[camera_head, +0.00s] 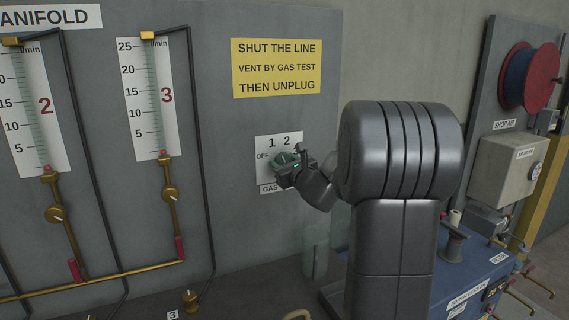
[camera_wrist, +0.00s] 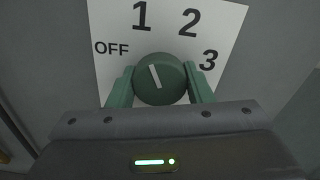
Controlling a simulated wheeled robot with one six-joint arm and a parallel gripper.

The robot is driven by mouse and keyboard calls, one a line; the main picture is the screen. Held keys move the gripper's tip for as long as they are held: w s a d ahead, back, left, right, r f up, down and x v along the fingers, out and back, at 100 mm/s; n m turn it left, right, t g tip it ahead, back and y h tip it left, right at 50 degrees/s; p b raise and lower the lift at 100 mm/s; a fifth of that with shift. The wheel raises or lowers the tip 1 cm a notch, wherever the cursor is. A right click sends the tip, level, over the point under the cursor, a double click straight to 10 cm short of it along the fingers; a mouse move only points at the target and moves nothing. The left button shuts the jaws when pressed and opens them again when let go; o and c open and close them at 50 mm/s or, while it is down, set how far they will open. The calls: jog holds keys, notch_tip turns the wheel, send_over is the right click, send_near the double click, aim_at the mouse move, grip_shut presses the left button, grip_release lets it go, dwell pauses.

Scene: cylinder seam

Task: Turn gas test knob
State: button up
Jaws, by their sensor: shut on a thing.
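The gas test knob (camera_wrist: 160,80) is a round dark green knob with a pale pointer line, on a white plate (camera_wrist: 112,62) marked OFF, 1, 2 and 3. In the wrist view its pointer line leans up and slightly left, toward the 1. My gripper (camera_wrist: 160,88) has its green fingers on the left and right sides of the knob, shut on it. In the head view my gripper (camera_head: 287,162) is at the plate (camera_head: 264,147) and hides most of the knob and the plate's right and lower part.
A yellow sign (camera_head: 277,68) about shutting the line is above the plate. Two flow gauges with brass valves (camera_head: 170,194) and thin black hoses stand on the left. A clear jar (camera_head: 315,252) is below the plate. A blue box (camera_head: 470,275) and a red reel (camera_head: 530,77) are on the right.

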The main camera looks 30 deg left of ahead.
dwell(0.3)
jog(key=o, duration=1)
jog(key=b+v, duration=0.2)
jog(key=v, duration=1.1)
jog(key=shift+s+d+b, duration=0.25)
jog(key=shift+d+b, duration=0.1)
jog(key=p+x, duration=0.2)
jog(key=x, duration=1.2)
jog(key=shift+p, duration=0.35)
jog(key=shift+s, duration=0.1)
